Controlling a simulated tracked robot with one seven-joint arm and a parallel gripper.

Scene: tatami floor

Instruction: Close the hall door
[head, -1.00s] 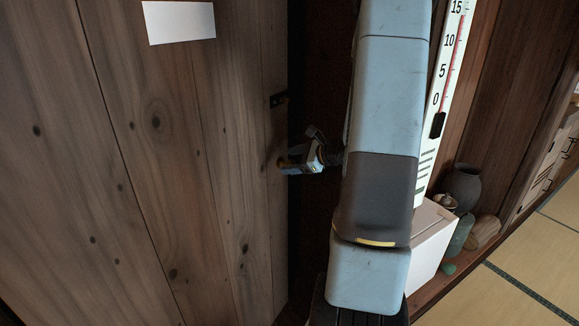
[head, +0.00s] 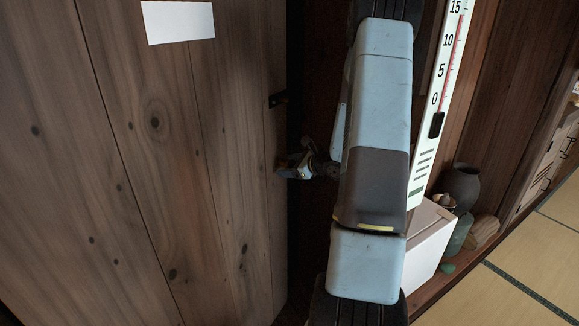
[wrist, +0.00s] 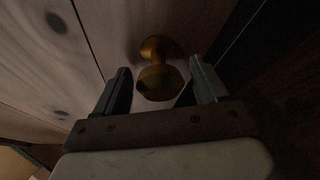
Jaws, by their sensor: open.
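The hall door (head: 150,180) is a wall of brown wooden planks filling the left of the head view, with a white label (head: 178,21) near its top. Its right edge stands beside a dark gap. In the wrist view a round brass knob (wrist: 160,80) sits on the door planks (wrist: 90,50). My gripper (wrist: 163,82) is open, with one finger on each side of the knob's near part. I cannot tell whether the fingers touch it. In the head view my gripper (head: 290,166) is small at the door's right edge, and the knob is not distinguishable there.
A white thermometer board (head: 440,100) hangs on the wooden wall right of my arm. Below it stand a white box (head: 428,245), a dark jar (head: 462,187) and a green bottle (head: 458,236) on a ledge. Tatami floor (head: 510,300) is free at lower right.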

